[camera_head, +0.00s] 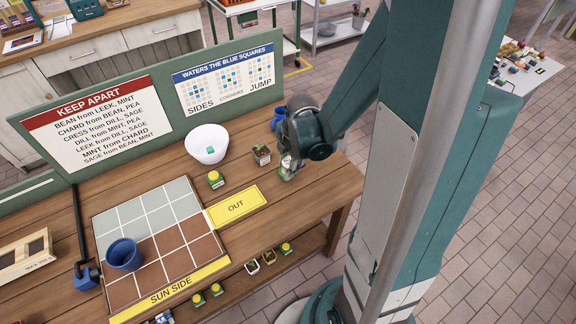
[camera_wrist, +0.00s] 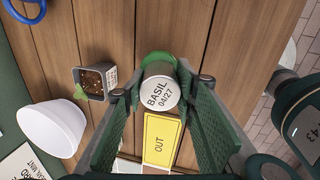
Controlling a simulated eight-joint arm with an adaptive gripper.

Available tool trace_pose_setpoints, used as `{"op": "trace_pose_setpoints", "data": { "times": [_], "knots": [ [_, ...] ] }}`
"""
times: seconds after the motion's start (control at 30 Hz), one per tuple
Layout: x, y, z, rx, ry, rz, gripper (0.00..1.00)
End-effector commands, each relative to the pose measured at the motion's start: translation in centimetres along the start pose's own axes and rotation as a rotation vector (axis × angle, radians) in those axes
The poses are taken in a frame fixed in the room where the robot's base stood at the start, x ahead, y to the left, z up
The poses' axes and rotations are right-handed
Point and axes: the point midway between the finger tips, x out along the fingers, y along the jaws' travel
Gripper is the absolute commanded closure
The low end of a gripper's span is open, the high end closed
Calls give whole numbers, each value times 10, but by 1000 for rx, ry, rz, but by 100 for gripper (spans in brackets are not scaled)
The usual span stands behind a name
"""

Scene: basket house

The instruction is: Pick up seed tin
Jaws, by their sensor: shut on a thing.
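The seed tin (camera_wrist: 159,92) has a white lid marked "BASIL 04/27" and a green body. In the wrist view it sits between the two green fingers of my gripper (camera_wrist: 168,82), which is shut on it. In the head view my gripper (camera_head: 288,164) points down over the right part of the wooden bench, and the tin (camera_head: 286,174) shows only in small part below it. I cannot tell whether the tin touches the bench.
A small potted plant (camera_head: 262,154) stands just left of my gripper, a blue pot (camera_head: 278,117) behind it. A white bowl (camera_head: 207,144), a yellow-lidded green tin (camera_head: 215,179) and the yellow OUT plate (camera_head: 236,207) lie further left. A green sign board (camera_head: 175,100) edges the bench's back.

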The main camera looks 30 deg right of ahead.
Motion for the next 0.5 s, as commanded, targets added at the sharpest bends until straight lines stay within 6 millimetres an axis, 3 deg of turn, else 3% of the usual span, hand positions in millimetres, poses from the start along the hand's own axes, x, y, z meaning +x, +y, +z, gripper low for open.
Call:
{"op": "trace_pose_setpoints", "data": {
  "times": [0.5],
  "knots": [
    [-11, 2, 0, 0, 0, 0, 86]
  ]
}}
